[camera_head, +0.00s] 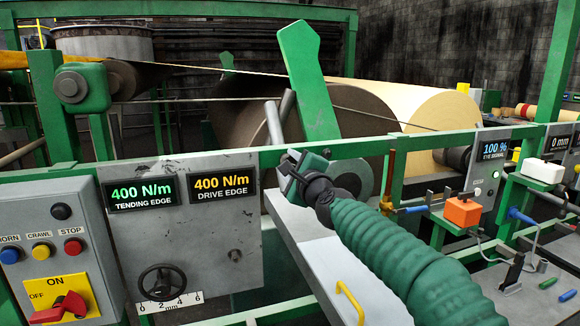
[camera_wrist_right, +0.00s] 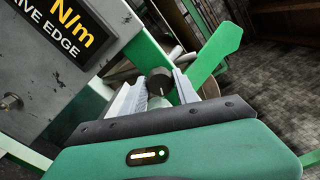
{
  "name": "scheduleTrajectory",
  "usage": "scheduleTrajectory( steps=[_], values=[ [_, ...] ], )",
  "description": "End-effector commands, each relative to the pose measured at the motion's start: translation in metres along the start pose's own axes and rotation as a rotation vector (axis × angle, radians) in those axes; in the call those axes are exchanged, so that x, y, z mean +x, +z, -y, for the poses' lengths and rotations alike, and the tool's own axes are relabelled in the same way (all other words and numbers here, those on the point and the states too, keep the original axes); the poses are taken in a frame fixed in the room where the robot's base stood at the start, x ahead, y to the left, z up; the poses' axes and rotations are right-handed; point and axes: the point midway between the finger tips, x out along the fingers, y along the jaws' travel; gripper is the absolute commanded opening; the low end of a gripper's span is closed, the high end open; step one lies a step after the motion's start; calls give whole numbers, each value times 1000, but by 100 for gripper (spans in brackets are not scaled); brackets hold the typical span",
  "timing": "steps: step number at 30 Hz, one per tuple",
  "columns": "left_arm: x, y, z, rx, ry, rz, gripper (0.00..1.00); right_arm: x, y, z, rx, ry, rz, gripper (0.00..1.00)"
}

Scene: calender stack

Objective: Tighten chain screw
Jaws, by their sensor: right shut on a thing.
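My right arm comes in from the lower right in the head view, and its gripper (camera_head: 292,168) is at the upper right of the grey panel, by the green rail. In the right wrist view, the two pale fingers of the gripper (camera_wrist_right: 158,92) are closed around a dark round knob (camera_wrist_right: 158,80) with a small light mark on its face. The knob is hidden behind my gripper in the head view. I cannot tell whether this knob is the chain screw. No chain can be made out. My left gripper is not in view.
The grey panel (camera_head: 190,235) carries two 400 N/m displays, a handwheel (camera_head: 162,282) and a mm scale. A control box (camera_head: 60,225) with buttons stands left. A green lever plate (camera_head: 308,80) rises before the large roll (camera_head: 430,108). An orange box (camera_head: 463,211) sits right.

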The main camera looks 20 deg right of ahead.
Motion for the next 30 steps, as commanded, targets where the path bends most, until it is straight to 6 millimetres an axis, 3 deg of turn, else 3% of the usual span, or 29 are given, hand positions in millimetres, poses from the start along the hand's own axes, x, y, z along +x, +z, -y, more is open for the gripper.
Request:
scheduleTrajectory(
  steps=[1,14,15,19,30],
  values=[
    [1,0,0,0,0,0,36,1,-2,-9,9,17,-1,0],
    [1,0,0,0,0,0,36,1,-2,-8,16,17,-1,0],
    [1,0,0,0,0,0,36,1,-2,-8,16,17,-1,40],
    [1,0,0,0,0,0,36,1,-2,-7,15,13,0,57],
    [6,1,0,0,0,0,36,-5,-2,-3,14,3,-1,58]
  ],
)
